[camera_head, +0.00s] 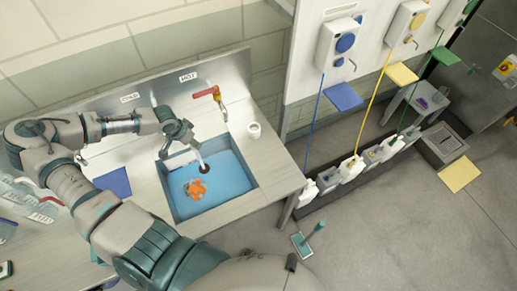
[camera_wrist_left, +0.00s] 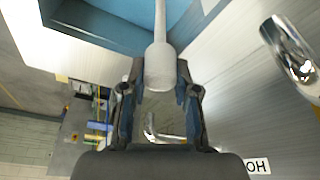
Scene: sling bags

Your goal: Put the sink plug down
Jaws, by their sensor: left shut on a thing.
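My left gripper (camera_head: 178,132) is over the back left part of the sink (camera_head: 247,192). It is shut on the pale, thick handle of the sink plug (camera_head: 196,149). In the left wrist view the handle (camera_wrist_left: 160,68) sits between the two fingers of the left gripper (camera_wrist_left: 158,92), and a thin rod runs from it toward the blue basin. In the head view the plug's rod slants down to a dark round spot in the basin. I cannot tell whether this is the plug's end or the drain, or whether they touch. My right gripper is not in view.
An orange object (camera_head: 196,189) lies in the blue basin. A red-handled tap (camera_head: 207,92) and a white cup (camera_head: 254,130) stand on the counter by the sink. A dark blue cloth (camera_head: 114,182) lies left of it. White bottles (camera_head: 351,168) stand on a low rack at right.

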